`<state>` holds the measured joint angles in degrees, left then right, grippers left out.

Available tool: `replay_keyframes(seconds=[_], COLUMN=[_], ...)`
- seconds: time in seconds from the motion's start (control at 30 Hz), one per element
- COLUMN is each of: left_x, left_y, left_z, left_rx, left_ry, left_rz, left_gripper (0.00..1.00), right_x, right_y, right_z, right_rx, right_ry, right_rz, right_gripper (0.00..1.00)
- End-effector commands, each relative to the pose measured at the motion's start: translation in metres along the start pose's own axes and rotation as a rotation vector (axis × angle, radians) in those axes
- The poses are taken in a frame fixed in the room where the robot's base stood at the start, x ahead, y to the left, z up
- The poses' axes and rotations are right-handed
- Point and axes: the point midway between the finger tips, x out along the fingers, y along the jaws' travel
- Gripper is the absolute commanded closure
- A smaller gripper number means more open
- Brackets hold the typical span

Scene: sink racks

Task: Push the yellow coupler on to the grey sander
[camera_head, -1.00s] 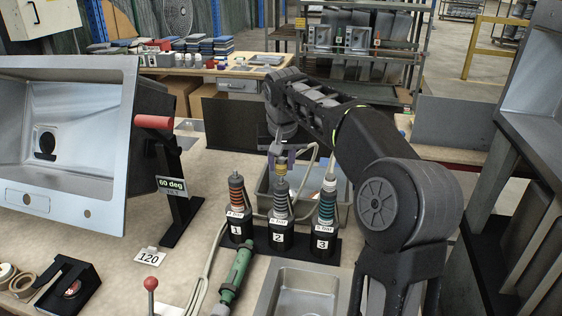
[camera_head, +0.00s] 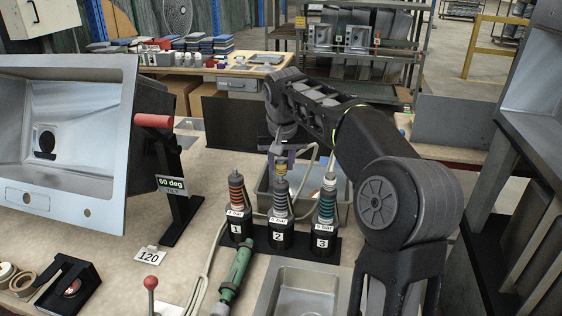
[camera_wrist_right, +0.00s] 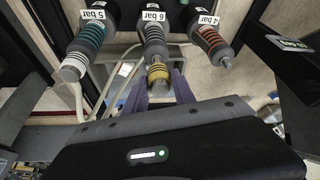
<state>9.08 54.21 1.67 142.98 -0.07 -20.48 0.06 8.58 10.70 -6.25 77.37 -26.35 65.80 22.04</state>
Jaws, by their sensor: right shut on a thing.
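The yellow coupler (camera_head: 281,169) sits at the top of the middle grey-banded regulator (camera_head: 281,198), marked 2. It also shows in the right wrist view (camera_wrist_right: 158,72), at the end of the regulator labelled 6 bar. My right gripper (camera_head: 281,158) comes down from above, its purple fingers (camera_wrist_right: 158,86) on both sides of the coupler and shut on it. My left gripper is not in view.
An orange-banded regulator (camera_head: 236,192), marked 1, and a teal-banded one (camera_head: 327,200), marked 3, stand close on either side. A grey bin (camera_head: 263,188) is behind them. A metal basin (camera_head: 303,292) is in front, and a tilted sink (camera_head: 121,175) stands at the left.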

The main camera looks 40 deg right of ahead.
Motion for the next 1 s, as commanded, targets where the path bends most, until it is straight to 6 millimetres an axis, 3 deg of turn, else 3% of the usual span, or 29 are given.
replay_keyframes(seconds=[1.0], left_x=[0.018], left_y=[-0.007], left_z=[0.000], left_rx=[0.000], left_ry=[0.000], left_rz=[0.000], left_gripper=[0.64], right_x=[0.025], right_y=[0.000], right_z=[0.010], right_rx=[0.000], right_ry=[0.001], right_rz=[0.000], right_gripper=[1.00])
